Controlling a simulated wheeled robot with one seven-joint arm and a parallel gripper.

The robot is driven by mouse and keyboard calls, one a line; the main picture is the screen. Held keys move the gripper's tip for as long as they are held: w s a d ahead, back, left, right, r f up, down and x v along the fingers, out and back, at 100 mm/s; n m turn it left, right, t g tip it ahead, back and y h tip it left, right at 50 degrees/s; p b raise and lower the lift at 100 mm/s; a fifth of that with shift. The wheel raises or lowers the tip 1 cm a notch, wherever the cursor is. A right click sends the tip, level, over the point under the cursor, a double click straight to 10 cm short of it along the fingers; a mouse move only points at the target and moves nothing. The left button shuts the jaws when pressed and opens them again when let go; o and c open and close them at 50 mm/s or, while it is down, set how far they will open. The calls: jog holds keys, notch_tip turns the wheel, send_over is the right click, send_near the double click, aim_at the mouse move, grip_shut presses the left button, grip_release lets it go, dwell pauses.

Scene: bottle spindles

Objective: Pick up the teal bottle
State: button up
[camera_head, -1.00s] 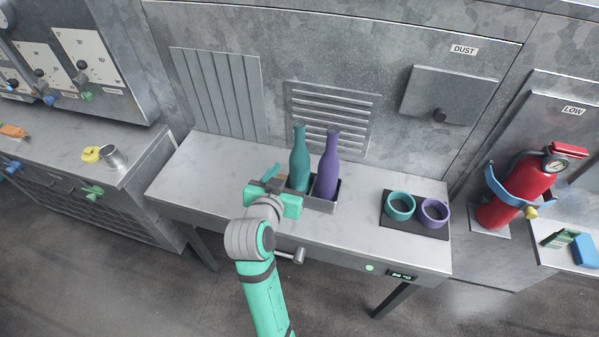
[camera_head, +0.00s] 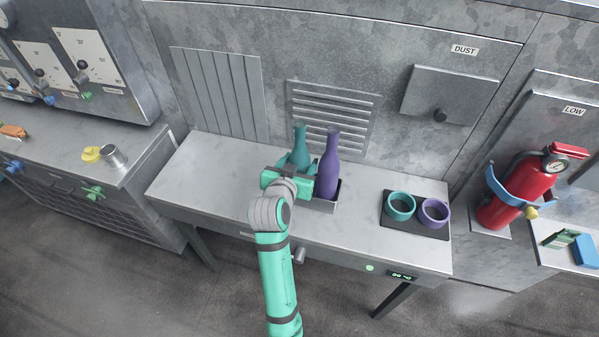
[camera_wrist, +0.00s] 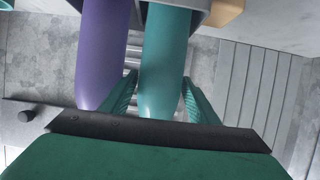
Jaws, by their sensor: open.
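In the wrist view the teal bottle (camera_wrist: 163,65) lies between the two teal fingers of my gripper (camera_wrist: 160,98), one on each side. The purple bottle (camera_wrist: 102,50) is just outside the left finger there. Contact between fingers and bottle cannot be made out.
A black pad with a teal ring cup (camera_head: 400,206) and a purple ring cup (camera_head: 434,213) lies to the right. A grey wall with a vent (camera_head: 330,118) stands behind. The left part of the table (camera_head: 210,170) is clear.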

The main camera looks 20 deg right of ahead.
jog(key=shift+s, duration=0.1)
jog(key=c, duration=1.1)
jog(key=shift+c, duration=0.2)
jog(key=shift+r, duration=0.15)
